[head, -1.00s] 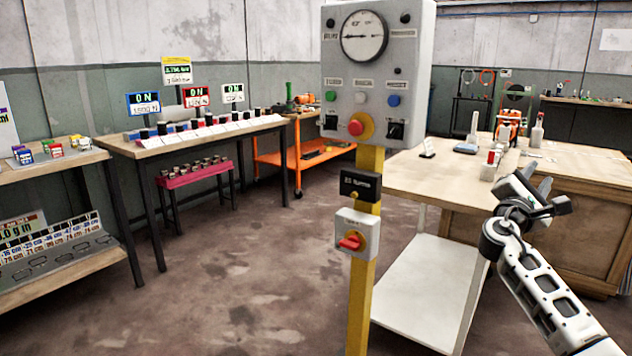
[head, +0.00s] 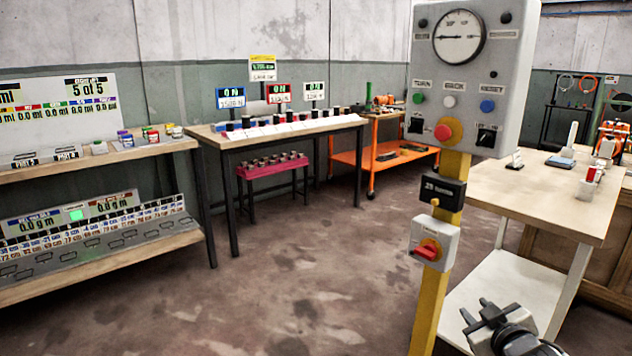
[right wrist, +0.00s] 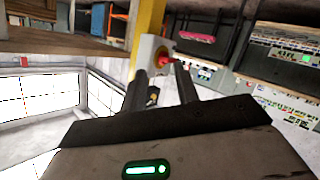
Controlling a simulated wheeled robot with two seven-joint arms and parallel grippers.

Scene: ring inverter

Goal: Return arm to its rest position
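My right gripper (head: 488,312) shows at the bottom right of the head view, below and to the right of the red rotary switch (head: 428,249) on the yellow post (head: 432,315). In the right wrist view its two dark fingers (right wrist: 160,88) stand apart with nothing between them. The red switch knob (right wrist: 168,61) shows beyond the fingertips there, apart from them as far as I can tell. Most of my right arm is out of the head view. My left arm and gripper are not in view.
A grey control box (head: 468,75) with a gauge tops the post. A wooden table (head: 540,195) with a white lower shelf (head: 505,295) stands close at the right. Benches with displays line the left and back. The floor (head: 290,270) in the middle is clear.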

